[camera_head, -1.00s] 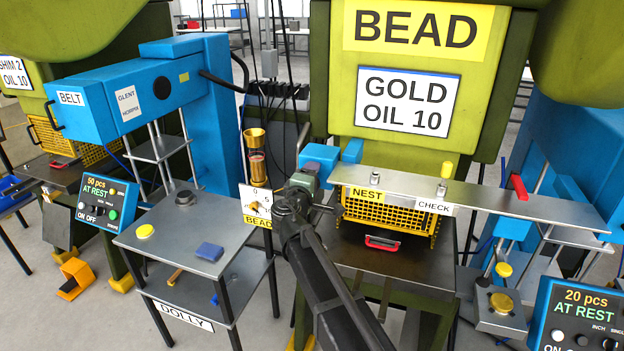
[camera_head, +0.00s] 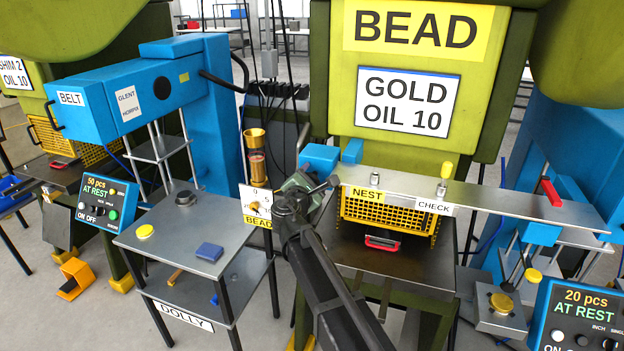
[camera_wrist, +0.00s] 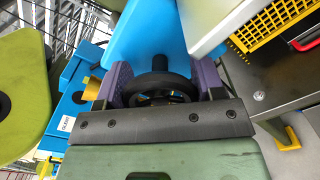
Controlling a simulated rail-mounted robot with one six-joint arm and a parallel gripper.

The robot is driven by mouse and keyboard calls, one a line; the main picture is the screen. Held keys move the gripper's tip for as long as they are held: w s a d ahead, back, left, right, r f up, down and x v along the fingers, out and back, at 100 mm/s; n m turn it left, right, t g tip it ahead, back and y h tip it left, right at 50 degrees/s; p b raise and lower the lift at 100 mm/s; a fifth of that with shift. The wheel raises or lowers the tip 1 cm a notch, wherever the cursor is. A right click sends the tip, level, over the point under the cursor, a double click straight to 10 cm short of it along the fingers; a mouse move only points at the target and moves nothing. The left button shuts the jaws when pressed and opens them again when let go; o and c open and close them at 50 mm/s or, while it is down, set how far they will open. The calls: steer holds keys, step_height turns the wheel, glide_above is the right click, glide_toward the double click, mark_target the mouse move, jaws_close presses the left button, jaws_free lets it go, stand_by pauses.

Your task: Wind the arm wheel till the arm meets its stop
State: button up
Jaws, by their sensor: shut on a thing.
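The arm wheel (camera_wrist: 168,82) is a black ring in the wrist view, on the near face of a blue housing (camera_wrist: 152,28). My gripper (camera_wrist: 161,88) is closed on it, one purple finger pad on each side. In the head view my gripper (camera_head: 316,187) is at the left end of a long metal rail (camera_head: 490,197); the wheel is hidden there. I cannot make out the stop.
NEST (camera_head: 363,195) and CHECK (camera_head: 433,207) labels are on the rail, in front of a yellow mesh guard (camera_head: 390,219). A grey dolly (camera_head: 180,235) with a blue block (camera_head: 209,252) stands left. A control box (camera_head: 580,318) reading AT REST is at the lower right.

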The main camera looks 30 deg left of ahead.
steer(key=shift+n, duration=0.6)
steer(key=o, duration=0.6)
steer(key=shift+o, duration=0.2)
steer(key=v, duration=1.1)
